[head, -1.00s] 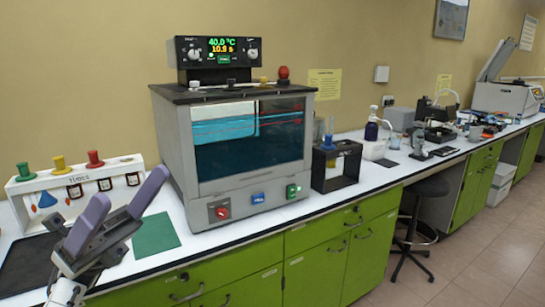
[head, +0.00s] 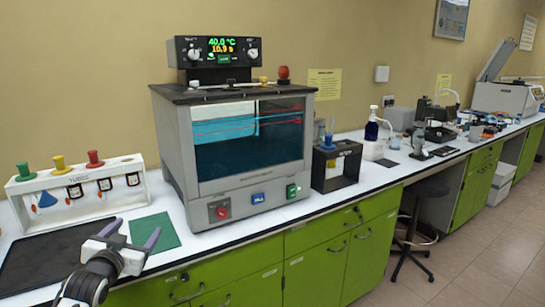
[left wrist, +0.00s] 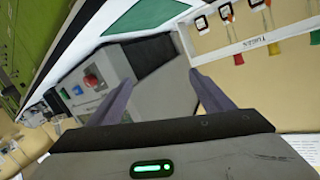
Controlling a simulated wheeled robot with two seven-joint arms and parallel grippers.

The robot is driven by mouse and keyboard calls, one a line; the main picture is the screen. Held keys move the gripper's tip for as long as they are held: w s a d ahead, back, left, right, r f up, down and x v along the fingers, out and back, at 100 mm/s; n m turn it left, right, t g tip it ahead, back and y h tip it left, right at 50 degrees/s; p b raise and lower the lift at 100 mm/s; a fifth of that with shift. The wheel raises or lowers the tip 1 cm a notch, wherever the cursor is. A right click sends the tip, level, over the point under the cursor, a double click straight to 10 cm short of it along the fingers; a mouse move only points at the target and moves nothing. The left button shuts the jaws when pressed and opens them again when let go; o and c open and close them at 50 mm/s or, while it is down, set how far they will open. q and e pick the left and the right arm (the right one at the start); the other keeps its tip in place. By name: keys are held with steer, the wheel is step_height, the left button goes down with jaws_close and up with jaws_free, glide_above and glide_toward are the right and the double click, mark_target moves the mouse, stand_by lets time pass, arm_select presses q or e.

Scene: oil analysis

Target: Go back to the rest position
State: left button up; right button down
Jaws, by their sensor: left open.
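My left gripper (head: 132,232) is open and empty in the head view, low at the counter's front edge, in front of the green mat (head: 158,232). Its two purple-grey fingers are apart; they also show in the left wrist view (left wrist: 163,95) with nothing between them. The wrist picture is tilted, with the white rack and the grey bath beyond the fingers. My right gripper is in neither view.
The glass-fronted bath (head: 248,190) with a lit display stands right of the gripper. A white rack (head: 130,200) with coloured stoppers stands behind a black mat (head: 40,258). A stool (head: 415,215) stands by the green cabinets. A black stand (head: 338,168) is beside the bath.

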arm_select(q)
steer(key=s+d+f+g+h, duration=0.1)
steer(key=s+d+f+g, duration=0.1)
steer(key=s+d+f, duration=0.5)
steer(key=s+d+f+g+h, duration=0.1)
steer(key=s+d+f+g, duration=0.1)
steer(key=s+f, duration=0.9)
steer(key=s+d+f+g+h, duration=0.1)
steer(key=s+d+f, duration=0.4)
steer(key=s+f, duration=0.4)
steer(key=s+d+f+g, duration=0.1)
steer(key=s+d+f, duration=0.1)
steer(key=s, duration=0.6)
steer(key=s+d+f+g, duration=0.1)
steer(key=s+d, duration=0.1)
steer(key=s, duration=0.6)
steer(key=shift+d+f+g+h, duration=0.3)
steer(key=shift+d+f+h, duration=0.05)
steer(key=shift+d+h, duration=0.05)
